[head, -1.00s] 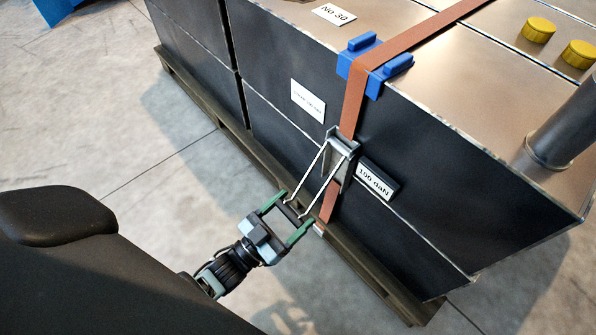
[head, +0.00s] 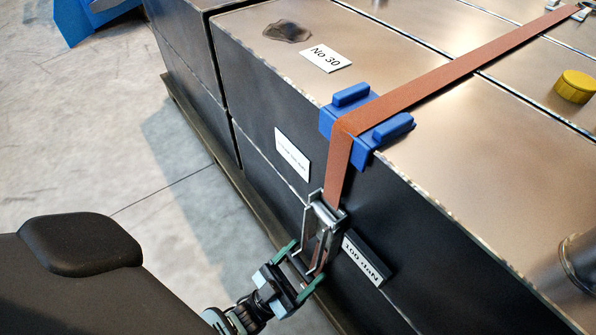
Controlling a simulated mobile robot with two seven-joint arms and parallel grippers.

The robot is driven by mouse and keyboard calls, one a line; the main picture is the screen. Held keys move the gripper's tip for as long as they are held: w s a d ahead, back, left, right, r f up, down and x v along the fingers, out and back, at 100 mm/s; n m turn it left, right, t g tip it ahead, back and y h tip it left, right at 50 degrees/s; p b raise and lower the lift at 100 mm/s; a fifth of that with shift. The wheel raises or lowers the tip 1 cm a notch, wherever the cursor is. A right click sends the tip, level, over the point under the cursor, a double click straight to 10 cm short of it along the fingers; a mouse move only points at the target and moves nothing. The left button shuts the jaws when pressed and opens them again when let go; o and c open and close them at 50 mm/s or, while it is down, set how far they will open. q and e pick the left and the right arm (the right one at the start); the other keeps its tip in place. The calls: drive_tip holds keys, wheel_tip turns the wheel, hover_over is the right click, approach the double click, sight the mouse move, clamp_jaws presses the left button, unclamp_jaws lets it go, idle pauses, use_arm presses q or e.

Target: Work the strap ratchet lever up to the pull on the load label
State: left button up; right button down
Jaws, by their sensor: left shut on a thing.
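The metal strap ratchet (head: 327,212) sits on the orange strap (head: 338,176), on the dark side wall of a large crate. Its lever hangs down and slightly left from the body, close to the strap. My left gripper (head: 301,270) is shut on the lever's lower end, green fingers on either side of it. A label reading "100 daN" (head: 362,262) is on a dark block just right of the ratchet. A white label (head: 293,154) is on the wall up left, its print too small to read. My right gripper is out of view.
A blue corner protector (head: 352,94) holds the strap at the crate's top edge. A "No 30" plate (head: 326,58), a dark stain (head: 287,31) and a yellow cap (head: 574,86) are on top. Bare concrete floor (head: 75,130) lies left of the wooden pallet (head: 205,150).

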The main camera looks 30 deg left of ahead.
use_arm(q)
drive_tip(key=shift+w+d, duration=0.1)
drive_tip(key=shift+w, duration=0.1)
idle(0.4)
drive_tip(key=o, duration=1.4)
drive_tip(key=shift+v, duration=3.95)
drive_tip(key=shift+w, duration=0.15)
